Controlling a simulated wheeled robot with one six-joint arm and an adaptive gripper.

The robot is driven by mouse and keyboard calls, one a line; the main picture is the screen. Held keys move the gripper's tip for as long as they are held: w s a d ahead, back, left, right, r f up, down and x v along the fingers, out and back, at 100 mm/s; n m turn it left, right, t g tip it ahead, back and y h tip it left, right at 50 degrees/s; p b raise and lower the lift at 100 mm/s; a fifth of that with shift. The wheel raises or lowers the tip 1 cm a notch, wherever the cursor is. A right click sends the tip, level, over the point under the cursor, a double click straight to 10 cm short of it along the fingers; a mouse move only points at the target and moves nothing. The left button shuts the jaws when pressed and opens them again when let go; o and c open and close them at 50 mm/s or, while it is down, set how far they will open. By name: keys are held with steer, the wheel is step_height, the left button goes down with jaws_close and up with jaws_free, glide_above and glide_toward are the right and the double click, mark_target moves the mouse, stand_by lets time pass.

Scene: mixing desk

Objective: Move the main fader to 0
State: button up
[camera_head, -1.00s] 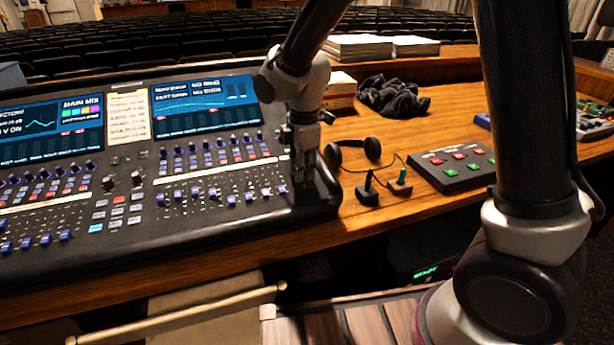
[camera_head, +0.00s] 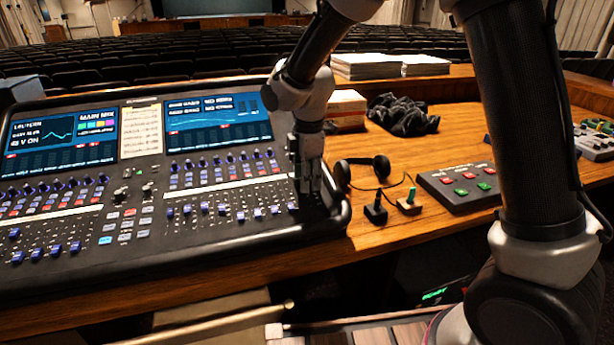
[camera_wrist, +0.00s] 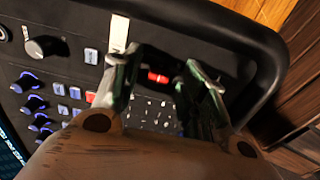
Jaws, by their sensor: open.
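The mixing desk (camera_head: 170,262) is black, with two screens and rows of blue fader caps. In the wrist view, a red fader cap (camera_wrist: 158,77), which appears to be the main fader, sits on the black panel near the desk's rounded corner. My gripper (camera_wrist: 163,78) is open, with one finger on each side of the red cap; I cannot tell whether either touches it. In the head view, my gripper (camera_head: 311,188) points down at the right end of the desk and hides this fader. The scale marks beside it are too blurred to read.
Further right is a button box (camera_head: 461,188). Books (camera_head: 345,105) and a dark cloth (camera_head: 403,117) lie behind. The desk's raised rim (camera_wrist: 270,57) is close to my fingers.

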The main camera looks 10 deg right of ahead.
step_height(320, 180, up, 12)
steer(key=s, duration=0.1)
steer(key=shift+s+d+f, duration=0.1)
steer(key=shift+d, duration=0.05)
stand_by(0.3)
steer(key=s+d+r+m+t, duration=0.1)
steer(key=s+d+r+m, duration=0.1)
steer(key=s+d+m, duration=0.8)
steer(key=s+d+r+m+t, duration=0.2)
steer(key=s+d+r+m, duration=0.1)
steer(key=s+d+m, duration=0.7)
steer(key=s+d, duration=0.4)
steer(key=d, duration=0.4)
steer(key=shift+d+r, duration=0.2)
steer(key=shift+d, duration=0.1)
